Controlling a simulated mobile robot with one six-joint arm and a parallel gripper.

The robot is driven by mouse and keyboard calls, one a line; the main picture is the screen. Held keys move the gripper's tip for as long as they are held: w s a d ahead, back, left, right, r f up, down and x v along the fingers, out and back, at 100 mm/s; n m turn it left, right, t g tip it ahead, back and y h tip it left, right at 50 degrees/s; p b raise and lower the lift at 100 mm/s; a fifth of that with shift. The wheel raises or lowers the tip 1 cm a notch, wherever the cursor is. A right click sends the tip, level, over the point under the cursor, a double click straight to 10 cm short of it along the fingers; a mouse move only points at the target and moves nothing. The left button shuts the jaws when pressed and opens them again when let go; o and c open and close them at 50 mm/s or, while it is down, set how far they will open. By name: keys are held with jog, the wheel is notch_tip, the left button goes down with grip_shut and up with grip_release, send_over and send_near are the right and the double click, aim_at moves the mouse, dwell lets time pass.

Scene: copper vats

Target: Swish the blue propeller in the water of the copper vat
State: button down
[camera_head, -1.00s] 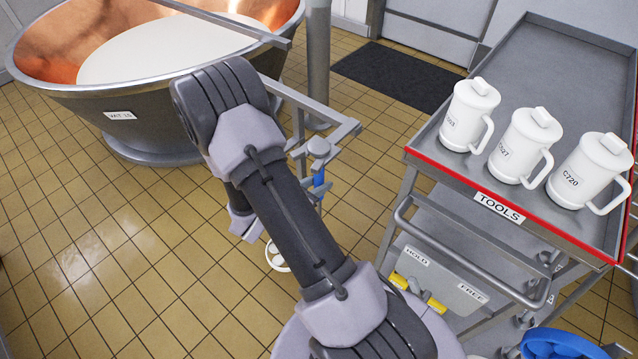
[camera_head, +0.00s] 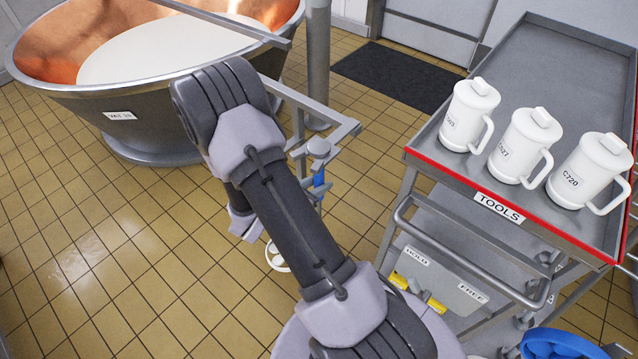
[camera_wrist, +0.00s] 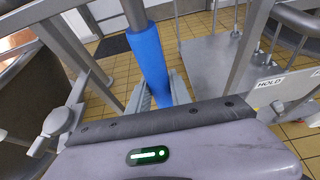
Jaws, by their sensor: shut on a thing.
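The copper vat (camera_head: 65,103) stands at the upper left in the head view, with a grey outside, a copper inside and white liquid in it. My gripper (camera_wrist: 160,95) is shut on the blue handle (camera_wrist: 148,55) of a tool in the wrist view; a grey rod continues from the handle's top. In the head view a short blue piece of it (camera_head: 319,188) shows just right of my arm, below a grey bracket. My arm hides the gripper there.
A tool cart (camera_head: 480,190) with several labelled surfaces and three white lidded jugs (camera_head: 525,145) stands at the right. A blue round object (camera_head: 560,345) is at the bottom right. A grey post (camera_head: 317,60) and frame stand between vat and cart. Tiled floor is clear at lower left.

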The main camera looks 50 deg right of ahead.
jog(key=shift+r, duration=0.1)
jog(key=shift+r+p, duration=0.65)
jog(key=shift+r, duration=0.15)
jog(key=a, duration=0.7)
jog(key=shift+s, duration=0.3)
jog(key=a+p, duration=0.2)
jog(key=a, duration=0.7)
jog(key=shift+s+r, duration=0.35)
jog(key=shift+r, duration=0.05)
